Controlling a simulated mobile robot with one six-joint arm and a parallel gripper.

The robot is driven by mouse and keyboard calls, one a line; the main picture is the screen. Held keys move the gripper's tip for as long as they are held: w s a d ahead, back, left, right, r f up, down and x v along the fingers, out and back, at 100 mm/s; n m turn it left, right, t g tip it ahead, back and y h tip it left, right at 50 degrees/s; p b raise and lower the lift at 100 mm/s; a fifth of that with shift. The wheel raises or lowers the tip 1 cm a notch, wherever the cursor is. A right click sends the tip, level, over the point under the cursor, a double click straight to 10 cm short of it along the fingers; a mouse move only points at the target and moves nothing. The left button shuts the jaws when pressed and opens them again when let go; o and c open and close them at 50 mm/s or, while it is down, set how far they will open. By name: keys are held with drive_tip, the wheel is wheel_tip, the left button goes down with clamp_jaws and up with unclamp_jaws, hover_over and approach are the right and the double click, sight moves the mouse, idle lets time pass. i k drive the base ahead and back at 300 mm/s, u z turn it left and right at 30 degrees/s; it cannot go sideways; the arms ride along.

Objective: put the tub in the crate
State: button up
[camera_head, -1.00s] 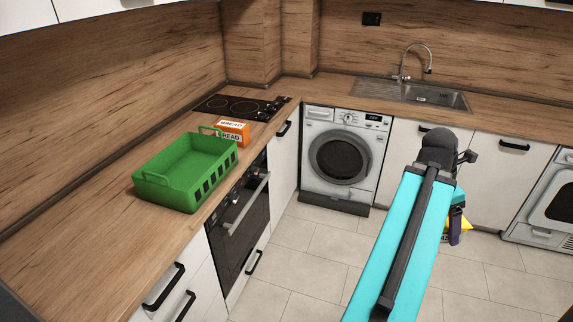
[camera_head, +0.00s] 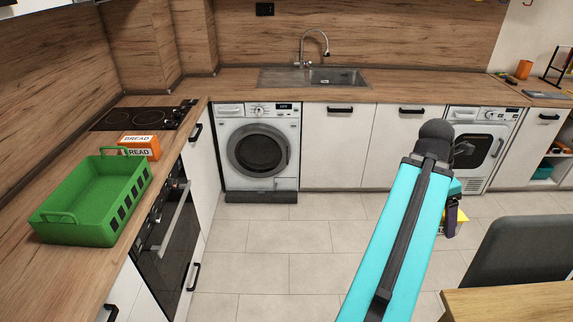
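The crate (camera_head: 77,228) is a green open basket with a handle at each end, standing on the left worktop. It looks empty. My gripper (camera_head: 452,222) is at the right, over the floor, largely hidden behind my turquoise arm. A small yellow thing (camera_head: 463,216), which looks like the tub, shows at its dark fingers and keeps its place there between frames, so my gripper appears shut on it. Most of the tub is hidden. The gripper is well to the right of the crate and apart from it.
An orange bread box (camera_head: 147,147) stands just behind the crate, before the black hob (camera_head: 140,117). A grey chair (camera_head: 525,258) and a wooden table (camera_head: 510,303) are at the lower right. The tiled floor (camera_head: 290,235) between is clear.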

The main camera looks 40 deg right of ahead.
sight(84, 222)
drive_tip(key=u, duration=0.35)
drive_tip(key=k, duration=0.15)
drive_tip(key=z, duration=1.2)
drive_tip(key=i, duration=2.75)
